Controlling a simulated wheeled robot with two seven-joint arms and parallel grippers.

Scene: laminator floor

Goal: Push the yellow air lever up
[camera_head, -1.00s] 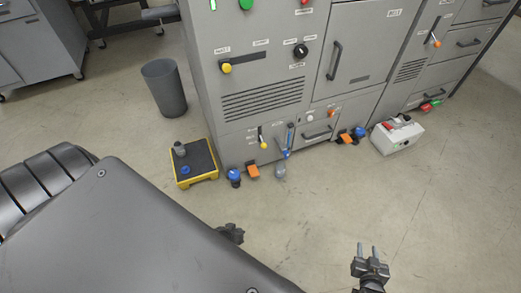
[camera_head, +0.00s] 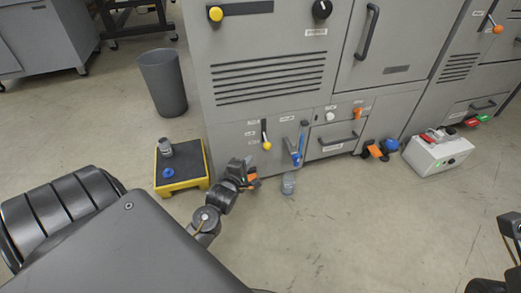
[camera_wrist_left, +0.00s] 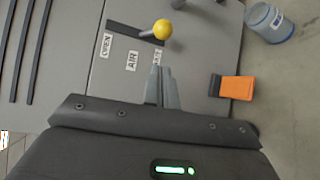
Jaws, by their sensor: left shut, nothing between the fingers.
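The air lever has a yellow ball knob (camera_head: 267,146) at the lower end of a dark slot on the grey machine's low front panel. In the left wrist view the yellow knob (camera_wrist_left: 162,29) is at the right end of its slot, away from the OPEN label; an AIR label sits beside the slot. My left gripper (camera_head: 250,174) is low in front of the panel, just below and left of the knob. Its fingertips (camera_wrist_left: 160,72) are together and empty, pointing at the panel, apart from the knob. My right gripper (camera_head: 512,232) shows partly at the right edge.
An orange block (camera_wrist_left: 237,88) is near my left fingers. A yellow-edged step (camera_head: 181,185) and a grey bin (camera_head: 163,82) stand to the left.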

